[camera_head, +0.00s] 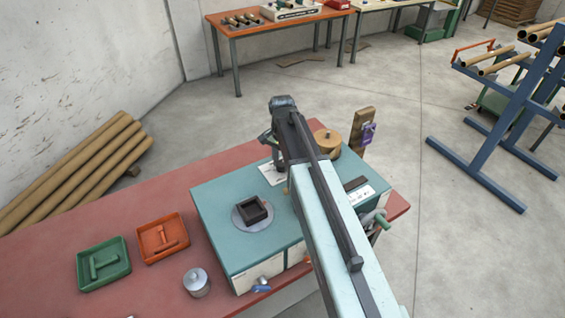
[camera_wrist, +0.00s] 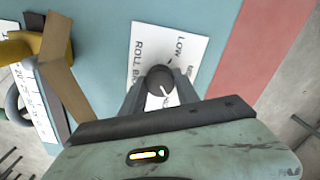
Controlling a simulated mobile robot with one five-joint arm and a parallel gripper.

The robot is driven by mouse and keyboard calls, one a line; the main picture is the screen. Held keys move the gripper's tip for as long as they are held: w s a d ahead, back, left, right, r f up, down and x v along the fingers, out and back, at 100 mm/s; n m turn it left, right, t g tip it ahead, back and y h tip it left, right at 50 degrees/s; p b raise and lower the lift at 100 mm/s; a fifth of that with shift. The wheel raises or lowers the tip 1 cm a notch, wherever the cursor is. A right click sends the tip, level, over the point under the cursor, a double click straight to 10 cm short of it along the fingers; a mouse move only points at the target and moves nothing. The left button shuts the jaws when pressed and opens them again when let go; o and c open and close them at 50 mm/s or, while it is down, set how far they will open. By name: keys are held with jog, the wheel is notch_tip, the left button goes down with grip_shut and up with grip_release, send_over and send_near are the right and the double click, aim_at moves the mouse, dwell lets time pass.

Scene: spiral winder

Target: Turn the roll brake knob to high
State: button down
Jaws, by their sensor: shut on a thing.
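The roll brake knob (camera_wrist: 160,78) is a round dark grey knob with a white pointer line, in the middle of the wrist view. The line points down and to the right there. The knob stands on a white label (camera_wrist: 181,42) reading "ROLL BR…" and "LOW"; the rest of its print is covered. My gripper (camera_wrist: 160,92) is shut on the knob, one dark finger on each side. In the head view my arm hides the knob, and part of the label (camera_head: 271,174) shows left of my wrist.
The teal winder (camera_head: 222,200) stands on a red bench (camera_head: 120,220). A wooden disc (camera_head: 327,141) and a wooden post (camera_head: 361,130) rise close to my wrist. Green (camera_head: 103,280) and orange (camera_head: 145,237) trays lie on the left. Open floor lies beyond the bench.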

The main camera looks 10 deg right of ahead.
aim_at(282, 163)
jog(key=shift+w+m, duration=0.15)
jog(key=shift+m, duration=1.65)
jog(key=c, duration=0.9)
grip_release()
jog(key=shift+r, duration=0.15)
notch_tip(282, 163, up, 8)
jog(key=p, duration=0.8)
jog(key=shift+f, duration=0.2)
